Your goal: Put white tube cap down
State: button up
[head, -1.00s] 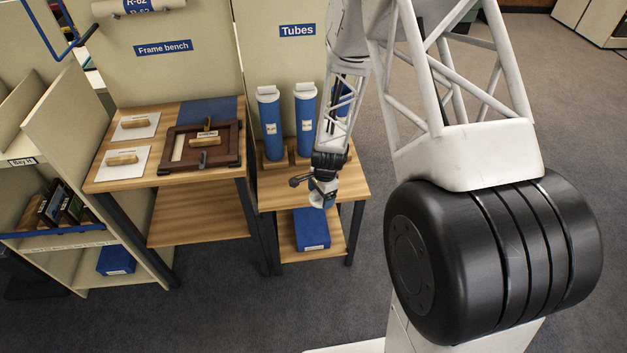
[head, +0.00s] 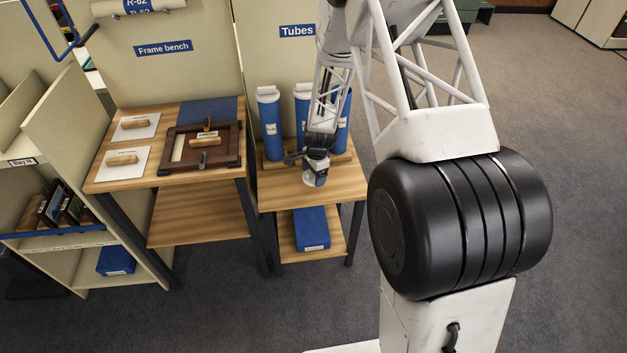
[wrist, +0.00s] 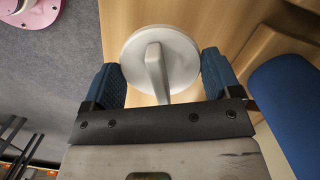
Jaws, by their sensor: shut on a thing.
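The white tube cap (wrist: 160,50) is a round disc with a raised grip bar, seen from above in the wrist view. My gripper (wrist: 160,80) is shut on it, with one blue finger pad at each side. In the head view my gripper (head: 315,172) points down over the front part of the small wooden bench top (head: 275,193), and a pale bit of the cap (head: 311,183) shows below it. I cannot tell whether the cap touches the wood.
Blue tubes (head: 269,125) stand in a wooden rack at the bench's back, partly behind my arm; one tube (wrist: 290,110) is close to the right finger in the wrist view. A blue box (head: 312,228) lies on the lower shelf. The frame bench (head: 105,180) is to the left.

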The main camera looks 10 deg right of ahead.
aim_at(314, 176)
jog(key=shift+f, duration=0.1)
jog(key=shift+f, duration=1.7)
jog(key=o, duration=0.7)
jog(key=shift+f, duration=0.1)
jog(key=shift+o, duration=0.2)
jog(key=shift+w+d+r, duration=0.1)
jog(key=shift+d+r, duration=0.1)
jog(key=shift+r, duration=1.85)
jog(key=shift+w+d+r, duration=0.1)
jog(key=shift+d+r, duration=0.15)
jog(key=shift+r, duration=1.75)
jog(key=shift+w+d+r, duration=0.1)
jog(key=shift+d+r, duration=0.1)
jog(key=shift+r, duration=1.85)
jog(key=shift+r, duration=0.1)
